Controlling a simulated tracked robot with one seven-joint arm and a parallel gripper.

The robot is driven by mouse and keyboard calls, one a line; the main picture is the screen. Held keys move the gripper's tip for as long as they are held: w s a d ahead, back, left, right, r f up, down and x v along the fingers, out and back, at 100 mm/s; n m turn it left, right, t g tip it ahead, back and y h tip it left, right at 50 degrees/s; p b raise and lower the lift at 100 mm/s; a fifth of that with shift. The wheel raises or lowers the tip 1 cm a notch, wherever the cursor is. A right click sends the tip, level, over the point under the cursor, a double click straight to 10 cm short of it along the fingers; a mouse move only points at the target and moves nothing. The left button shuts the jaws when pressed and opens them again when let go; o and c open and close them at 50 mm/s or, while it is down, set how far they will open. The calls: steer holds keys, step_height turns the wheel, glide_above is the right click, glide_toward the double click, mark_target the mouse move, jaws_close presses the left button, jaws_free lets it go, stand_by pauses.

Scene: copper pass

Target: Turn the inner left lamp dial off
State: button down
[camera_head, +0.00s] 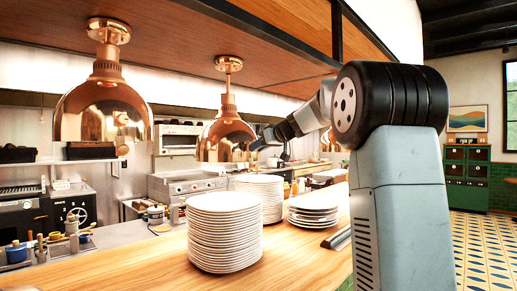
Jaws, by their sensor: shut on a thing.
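My arm reaches left from the right side of the view, and my gripper (259,143) is at the right lower edge of the second lamp's shade. It is shut on a small dial there. The dial is mostly hidden by the fingers and too small to read its setting.
A tall plate stack (224,232) stands on the wooden counter (150,268), with another stack (260,190) behind it and a lower one (313,208) to the right. Cooking equipment lines the back. The counter's front left is clear.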

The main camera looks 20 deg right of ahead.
steer(key=shift+w+d+f+m+g+y, duration=0.1)
steer(key=shift+d+f+m+g+y, duration=0.1)
steer(key=shift+m+y, duration=1.35)
steer(key=shift+w+d+f+m+g+y, duration=0.15)
steer(key=shift+m+y, duration=0.55)
steer(key=shift+m, duration=1.55)
steer(key=shift+d+f+m+g+y, duration=0.1)
steer(key=shift+d+m+g+y, duration=0.15)
steer(key=shift+m+y, duration=1.3)
steer(key=shift+m+h, duration=0.4)
steer(key=shift+m, duration=0.05)
steer(key=c, duration=1.2)
jaws_free()
steer(key=o, duration=0.3)
steer(key=shift+a+r, duration=0.1)
steer(key=shift+o, duration=0.2)
steer(key=f+v, duration=0.1)
steer(key=v, duration=1.2)
steer(key=shift+s+d+r, duration=0.2)
steer(key=shift+d+r, duration=0.1)
steer(key=shift+r, duration=0.05)
